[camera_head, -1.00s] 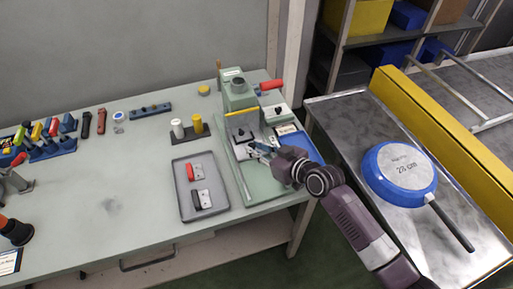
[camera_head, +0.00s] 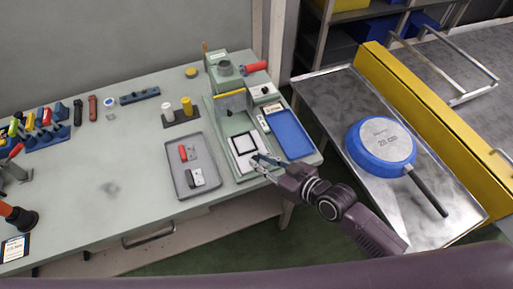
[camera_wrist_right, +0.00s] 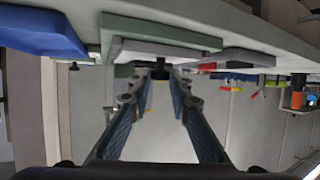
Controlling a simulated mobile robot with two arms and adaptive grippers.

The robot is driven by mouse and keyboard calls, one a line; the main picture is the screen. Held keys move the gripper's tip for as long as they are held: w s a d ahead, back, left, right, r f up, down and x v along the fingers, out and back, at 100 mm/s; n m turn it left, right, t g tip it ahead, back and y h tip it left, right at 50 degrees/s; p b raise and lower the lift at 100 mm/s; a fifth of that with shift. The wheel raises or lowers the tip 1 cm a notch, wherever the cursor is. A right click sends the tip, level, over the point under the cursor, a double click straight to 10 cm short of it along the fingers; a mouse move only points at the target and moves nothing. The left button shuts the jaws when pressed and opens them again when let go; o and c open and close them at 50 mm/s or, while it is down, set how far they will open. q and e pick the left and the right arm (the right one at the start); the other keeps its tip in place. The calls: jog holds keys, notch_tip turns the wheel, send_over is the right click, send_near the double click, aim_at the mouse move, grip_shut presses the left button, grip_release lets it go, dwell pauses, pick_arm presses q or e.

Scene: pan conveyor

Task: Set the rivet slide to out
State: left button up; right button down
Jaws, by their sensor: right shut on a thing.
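The green rivet press (camera_head: 226,75) stands at the right end of the workbench. Its rivet slide, a pale plate with a black square outline (camera_head: 244,144), lies on the green base in front of the press head, near the base's front. My right gripper (camera_head: 262,160) is at the slide's front end. In the right wrist view, its blue fingers (camera_wrist_right: 160,75) are shut on a small black knob (camera_wrist_right: 161,62) below the pale plate's edge. The fingers partly hide the slide's front in the head view. My left gripper does not show.
A blue tray (camera_head: 292,138) is on the right. A blue pan (camera_head: 382,146) lies upside down on the metal conveyor table, beside a yellow rail (camera_head: 425,95).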

jog(key=shift+s+f, duration=0.15)
jog(key=shift+f, duration=0.05)
jog(key=c, duration=1.9)
grip_release()
jog(key=shift+s, duration=0.1)
jog(key=shift+o, duration=0.4)
jog(key=shift+d+r, duration=0.1)
jog(key=shift+r, duration=0.05)
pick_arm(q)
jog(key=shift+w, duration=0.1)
pick_arm(e)
jog(key=v, duration=1.2)
jog(key=shift+d, duration=0.1)
